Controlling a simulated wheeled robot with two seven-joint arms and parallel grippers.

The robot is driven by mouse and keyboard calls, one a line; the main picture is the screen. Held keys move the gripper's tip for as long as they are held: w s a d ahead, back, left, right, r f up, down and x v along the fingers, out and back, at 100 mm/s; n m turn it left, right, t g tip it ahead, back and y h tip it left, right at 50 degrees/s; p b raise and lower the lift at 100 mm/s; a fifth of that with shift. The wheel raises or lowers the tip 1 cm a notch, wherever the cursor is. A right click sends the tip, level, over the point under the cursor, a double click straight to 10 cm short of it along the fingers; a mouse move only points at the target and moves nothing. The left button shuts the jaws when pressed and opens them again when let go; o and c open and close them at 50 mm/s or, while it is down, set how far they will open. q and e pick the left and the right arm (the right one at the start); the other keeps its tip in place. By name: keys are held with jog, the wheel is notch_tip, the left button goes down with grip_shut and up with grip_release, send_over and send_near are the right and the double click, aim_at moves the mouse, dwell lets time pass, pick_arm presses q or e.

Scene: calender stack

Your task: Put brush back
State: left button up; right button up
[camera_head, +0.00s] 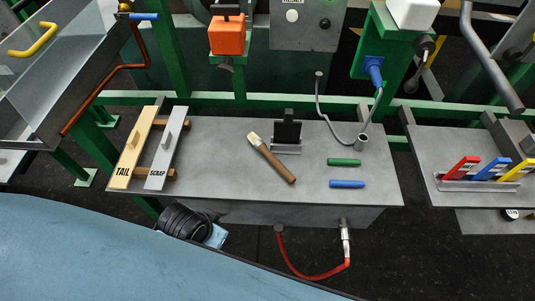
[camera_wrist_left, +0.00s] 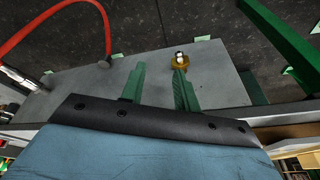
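The brush (camera_head: 270,158) has a brown handle and pale bristles. It lies flat and slanted on the grey table (camera_head: 230,150), with bristles toward the back left. A black upright holder (camera_head: 287,133) on a grey base stands just behind and right of it, apart from it. In the left wrist view two green fingers of my left gripper (camera_wrist_left: 159,78) stand apart with nothing held between them. I cannot make out the brush there. I cannot clearly pick out my left gripper in the head view, and no right gripper shows.
Green and blue markers (camera_head: 346,184) lie to the brush's right. TAIL and SCRAP boards (camera_head: 133,160) stand at the left. A red hose (camera_head: 318,277) loops below the front edge. A black rounded object (camera_head: 183,221) is front left.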

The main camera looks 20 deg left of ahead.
pick_arm(q)
jog(key=w+d+r+m+t+y, duration=0.1)
jog(key=w+r+m+t, duration=0.4)
jog(key=w+r, duration=0.6)
jog(key=w+d+r+m+t, duration=0.1)
jog(key=w+r+m+t, duration=0.2)
jog(key=w+r+t, duration=0.85)
jog(key=s+d+r+m+h, duration=0.1)
jog(key=d+r+m+h, duration=0.1)
jog(key=d+r+m, duration=0.3)
jog(key=d+r+m+h, duration=0.1)
jog(key=r+m+h, duration=0.15)
jog(key=r, duration=0.45)
jog(key=s+d+r+m+g+h, duration=0.1)
jog(key=d+r+m+g+h, duration=0.15)
jog(key=d+m+h, duration=0.6)
jog(key=s+d+r+m+g+h, duration=0.2)
jog(key=d+m+g+h, duration=0.3)
jog(key=m, duration=0.7)
jog(key=s+d+f+m+g+h, duration=0.2)
jog(key=s+d+f+m+g, duration=0.15)
jog(key=m+g, duration=0.55)
jog(key=m+g+y, duration=0.3)
jog(key=m+y, duration=1)
jog(key=y, duration=0.6)
send_near(275, 160)
notch_tip(275, 160, down, 9)
jog(key=shift+w+d+f, duration=0.1)
grip_shut()
